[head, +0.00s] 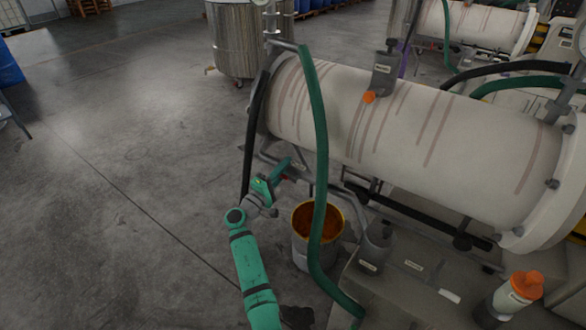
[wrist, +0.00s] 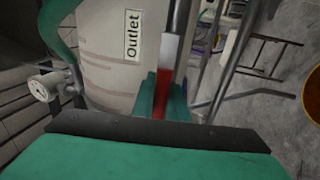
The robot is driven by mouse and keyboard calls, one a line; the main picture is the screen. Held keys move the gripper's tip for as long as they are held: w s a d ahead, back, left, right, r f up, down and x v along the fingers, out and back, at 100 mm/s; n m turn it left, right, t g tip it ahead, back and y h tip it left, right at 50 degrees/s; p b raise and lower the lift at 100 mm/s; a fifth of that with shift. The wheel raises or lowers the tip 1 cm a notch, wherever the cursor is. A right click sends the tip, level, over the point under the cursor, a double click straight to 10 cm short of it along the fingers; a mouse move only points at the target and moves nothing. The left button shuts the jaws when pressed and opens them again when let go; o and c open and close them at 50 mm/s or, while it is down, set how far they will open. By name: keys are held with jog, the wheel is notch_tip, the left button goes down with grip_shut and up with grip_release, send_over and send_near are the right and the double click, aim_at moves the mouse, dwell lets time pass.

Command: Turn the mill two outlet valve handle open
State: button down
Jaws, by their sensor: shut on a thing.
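A red valve handle (wrist: 160,104) with a pale grey upper part shows in the wrist view, beside a white surface with an "Outlet" label (wrist: 132,36). My gripper (wrist: 161,94) is shut on the red handle, with a green finger on either side of it. In the head view my gripper (head: 284,172) is low at the near left end of the cream, stained mill drum (head: 390,130). Only a small bit of red shows there beside the fingers. The valve body is mostly hidden, and its setting cannot be told.
A bucket with a yellow rim (head: 317,204) and orange-brown paint stands just right of my gripper. A green hose (head: 320,150) hangs in front of the drum.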

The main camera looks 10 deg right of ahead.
dwell(0.4)
jog(key=c, duration=1.7)
grip_release()
jog(key=shift+c, duration=0.2)
jog(key=shift+a, duration=0.1)
jog(key=v, duration=1)
jog(key=shift+s+a, duration=0.25)
